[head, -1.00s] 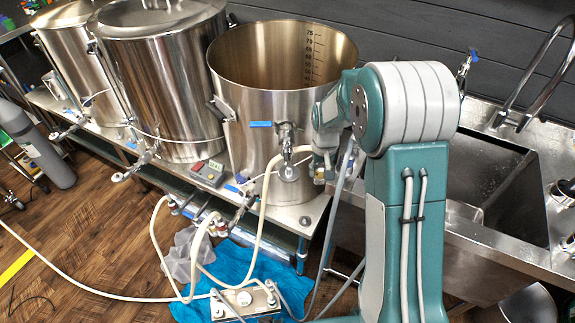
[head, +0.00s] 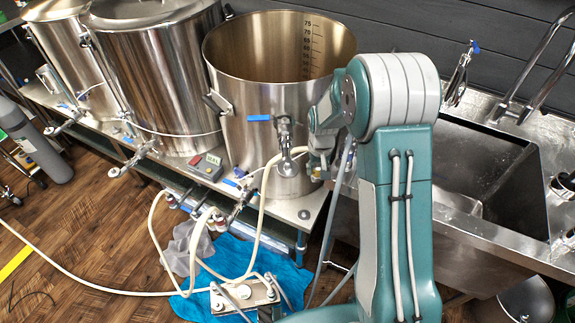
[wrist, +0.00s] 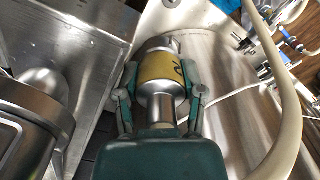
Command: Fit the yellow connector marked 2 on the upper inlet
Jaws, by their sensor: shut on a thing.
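My gripper (wrist: 160,80) is shut on a metal connector with a yellow band (wrist: 163,68) that carries a dark mark like a 2, in the wrist view. The fingers press on either side of it. In the head view, my gripper (head: 318,163) hangs just right of the open kettle's (head: 250,135) front valve (head: 286,138), close to the kettle wall. The connector's yellow shows there only as a small patch (head: 316,173). I cannot clearly pick out the upper inlet, nor tell whether the connector touches any fitting.
A steel sink (head: 485,170) stands at the right. Two lidded kettles stand at the left, one nearer (head: 165,80). A cream hose (head: 262,205) loops down from the bench beside the valve. A pump (head: 245,297) sits near a blue cloth (head: 228,258) below.

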